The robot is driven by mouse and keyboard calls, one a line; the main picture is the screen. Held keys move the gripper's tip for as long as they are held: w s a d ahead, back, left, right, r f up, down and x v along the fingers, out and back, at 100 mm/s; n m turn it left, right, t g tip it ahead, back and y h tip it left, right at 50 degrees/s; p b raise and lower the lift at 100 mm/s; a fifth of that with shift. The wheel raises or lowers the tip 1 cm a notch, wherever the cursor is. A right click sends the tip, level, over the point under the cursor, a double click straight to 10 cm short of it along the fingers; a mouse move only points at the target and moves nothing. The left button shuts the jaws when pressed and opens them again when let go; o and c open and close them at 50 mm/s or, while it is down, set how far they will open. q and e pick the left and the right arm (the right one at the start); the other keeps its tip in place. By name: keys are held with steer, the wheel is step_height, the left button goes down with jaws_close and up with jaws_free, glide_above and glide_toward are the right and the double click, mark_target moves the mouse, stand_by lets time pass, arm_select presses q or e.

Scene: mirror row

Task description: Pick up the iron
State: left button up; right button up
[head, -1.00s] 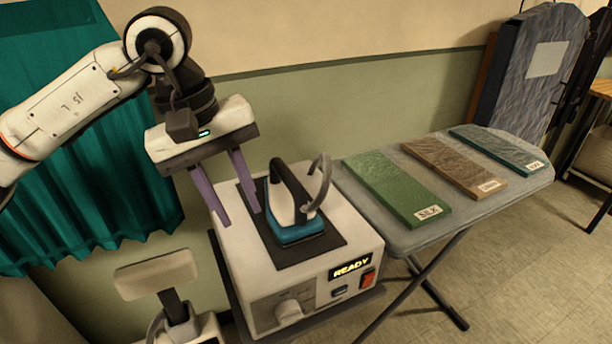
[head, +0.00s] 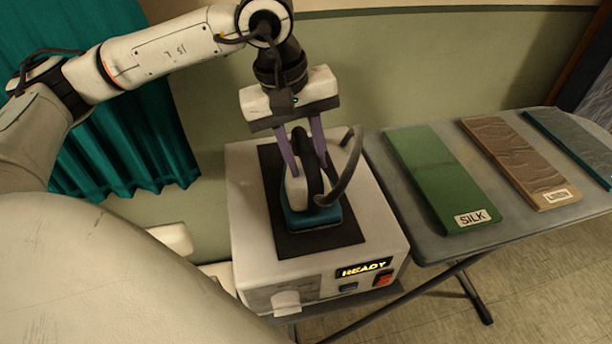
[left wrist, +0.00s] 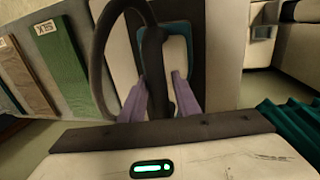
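The iron (head: 318,216) has a teal base, a white body and a dark handle. It sits on the dark pad (head: 288,244) on top of the white station box. My left gripper (head: 308,172) is open above the iron, its two purple fingers on either side of the handle. In the left wrist view the iron's handle (left wrist: 152,45) runs between the open fingers (left wrist: 159,80), with gaps visible beside it. My right gripper is not in view.
The station (head: 250,262) shows a lit READY display. A grey cord curves up beside the iron on the right. An ironing board (head: 425,245) at right carries a green SILK block (head: 430,170), a brown block (head: 515,160) and a teal block (head: 575,145). A teal curtain (head: 130,150) hangs at left.

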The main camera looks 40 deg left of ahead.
arm_select(q)
steer(key=shift+w+d+f, duration=0.1)
steer(key=shift+w+f, duration=0.05)
steer(key=shift+f, duration=0.6)
steer(key=shift+w+d+f, duration=0.1)
steer(key=shift+w+f, duration=0.05)
steer(key=shift+f, duration=0.6)
jaws_close()
steer(key=shift+r, duration=0.1)
steer(key=shift+w+r, duration=0.1)
steer(key=shift+w, duration=0.05)
